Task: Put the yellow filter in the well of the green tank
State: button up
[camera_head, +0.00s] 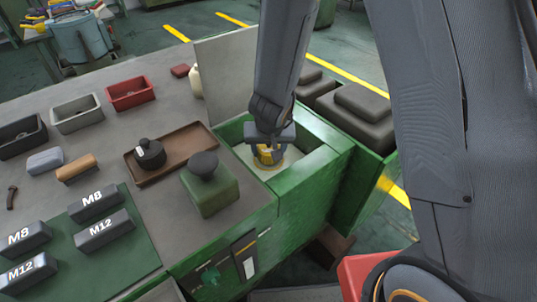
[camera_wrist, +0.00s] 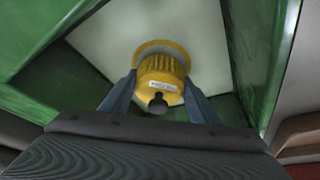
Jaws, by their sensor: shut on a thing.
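The yellow filter (camera_wrist: 161,80) is ribbed, with a white label and a dark knob on top. It also shows in the head view (camera_head: 266,154). My gripper (camera_wrist: 158,95) is shut on it, one finger at each side, pointing down into the well. The green tank (camera_head: 318,172) has a square well with a pale floor (camera_wrist: 200,30). The filter is inside the well's walls, low over the floor. I cannot tell whether it touches the floor. In the head view, my gripper and wrist partly cover the filter.
Left of the well stand a green block with a dark knob (camera_head: 209,186) and a brown tray (camera_head: 195,146) holding a black knobbed part (camera_head: 150,154). Red, grey and black bins (camera_head: 130,93) sit farther left. An upright grey panel (camera_head: 228,72) rises behind the well.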

jog(key=shift+f, duration=0.3)
jog(key=shift+f, duration=0.2)
jog(key=o, duration=1.1)
jog(key=shift+r, duration=0.1)
